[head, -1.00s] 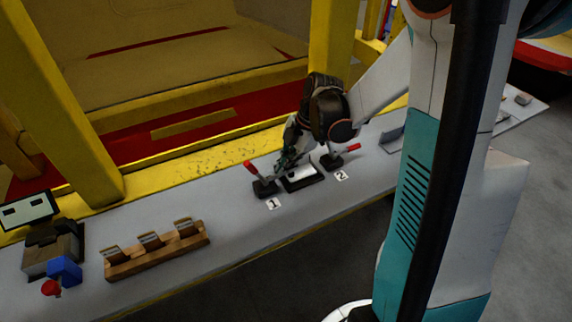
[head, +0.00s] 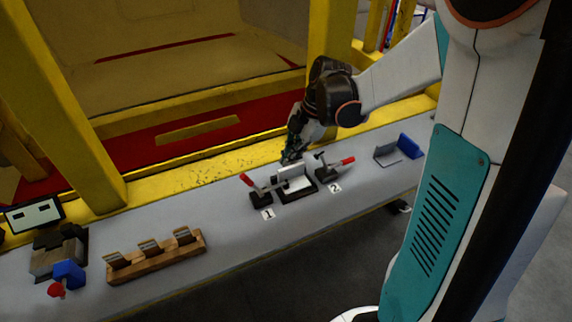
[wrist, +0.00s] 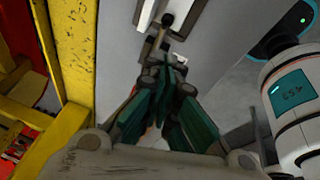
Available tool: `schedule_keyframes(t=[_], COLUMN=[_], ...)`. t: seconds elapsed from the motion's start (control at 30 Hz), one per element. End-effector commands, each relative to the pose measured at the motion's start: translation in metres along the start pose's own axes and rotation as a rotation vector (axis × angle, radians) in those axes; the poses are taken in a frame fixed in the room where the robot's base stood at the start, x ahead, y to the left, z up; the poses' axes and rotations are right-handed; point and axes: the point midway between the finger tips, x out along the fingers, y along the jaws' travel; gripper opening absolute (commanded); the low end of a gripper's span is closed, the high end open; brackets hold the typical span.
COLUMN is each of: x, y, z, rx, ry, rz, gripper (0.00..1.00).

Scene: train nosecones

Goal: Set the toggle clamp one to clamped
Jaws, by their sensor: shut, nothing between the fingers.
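Toggle clamp one (head: 261,198) stands on the bench behind the "1" label (head: 268,214). Its red handle (head: 246,180) slopes up and to the left, and its metal arm reaches right toward the fixture. The fixture (head: 297,186) is black with a white plate and sits between the two clamps. My gripper (head: 291,153) is behind and above the fixture, apart from clamp one's handle. In the wrist view my gripper (wrist: 174,72) has its green fingers closed together and empty. Clamp parts beyond the fingertips are partly hidden there.
Clamp two (head: 328,172) has a red handle pointing right, behind the "2" label (head: 335,188). A wooden rack (head: 160,258) and a blue-and-red device (head: 67,274) stand at left. Yellow framing (head: 200,173) runs along the bench's back.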

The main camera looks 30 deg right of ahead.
Motion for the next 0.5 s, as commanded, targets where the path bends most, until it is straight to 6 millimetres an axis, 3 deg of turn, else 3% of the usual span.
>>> schedule_keyframes(t=[0.03, 0.2, 0.5], x=[-0.012, -0.034, -0.043], y=[-0.001, -0.002, -0.002], z=[0.002, 0.007, 0.01], rx=[0.003, 0.003, 0.0], ry=[-0.001, -0.001, -0.001], rz=[0.001, 0.001, 0.0], gripper=[0.0, 0.0, 0.0])
